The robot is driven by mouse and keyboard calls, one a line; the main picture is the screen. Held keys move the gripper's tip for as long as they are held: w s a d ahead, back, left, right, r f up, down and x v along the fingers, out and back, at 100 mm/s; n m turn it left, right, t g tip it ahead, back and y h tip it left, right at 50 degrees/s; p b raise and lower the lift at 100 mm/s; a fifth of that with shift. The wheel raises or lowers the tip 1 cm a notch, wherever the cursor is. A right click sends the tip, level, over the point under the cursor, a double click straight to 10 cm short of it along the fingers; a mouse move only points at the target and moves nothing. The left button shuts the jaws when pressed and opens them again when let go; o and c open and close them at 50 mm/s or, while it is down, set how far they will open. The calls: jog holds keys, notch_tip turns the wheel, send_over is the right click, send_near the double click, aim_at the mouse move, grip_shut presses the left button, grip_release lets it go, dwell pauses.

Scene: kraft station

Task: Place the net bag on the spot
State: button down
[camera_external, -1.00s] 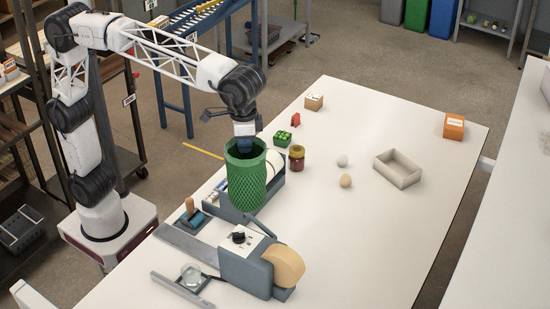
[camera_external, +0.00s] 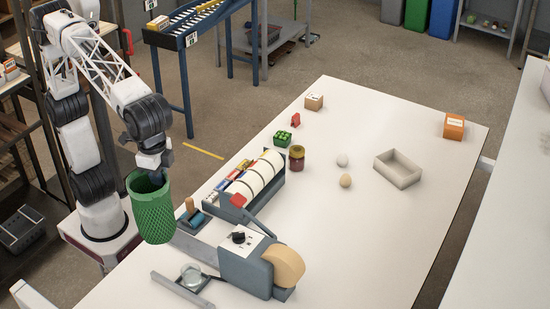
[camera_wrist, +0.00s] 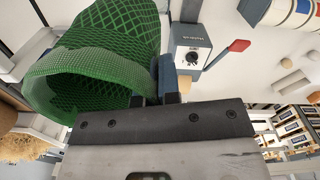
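The net bag (camera_external: 152,212) is a green mesh tube with an open top. My gripper (camera_external: 155,168) is shut on its rim and holds it up at the left side of the white table, so that it hangs a little tilted. In the wrist view the net bag (camera_wrist: 110,45) fills the upper left, with its open mouth toward the lower left. The dark fingers of my gripper (camera_wrist: 168,85) pinch its rim, and the contact is partly hidden. I cannot make out a marked spot on the table (camera_external: 375,240).
A tape machine (camera_external: 245,262), a roll holder (camera_external: 270,202) and a wood-handled stamp (camera_external: 190,212) stand right of the bag. A jar (camera_external: 297,158), green carton (camera_external: 283,138), grey tray (camera_external: 384,170) and orange box (camera_external: 454,126) lie farther off. The table's right front is clear.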

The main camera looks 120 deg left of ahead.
jog(key=s+d+f+m, duration=0.2)
jog(key=s+d+m, duration=0.1)
jog(key=s+d, duration=0.75)
notch_tip(320, 180, down, 15)
jog(key=shift+s+a+f, duration=0.15)
jog(key=shift+a, duration=0.3)
jog(key=w+d, duration=0.3)
jog(key=w, duration=0.4)
jog(key=w+d+f, duration=0.1)
jog(key=w+d, duration=0.3)
jog(key=w, duration=0.3)
jog(key=shift+d+f, duration=0.25)
jog(key=shift+d, duration=0.05)
jog(key=shift+w, duration=0.1)
jog(key=shift+f, duration=1.85)
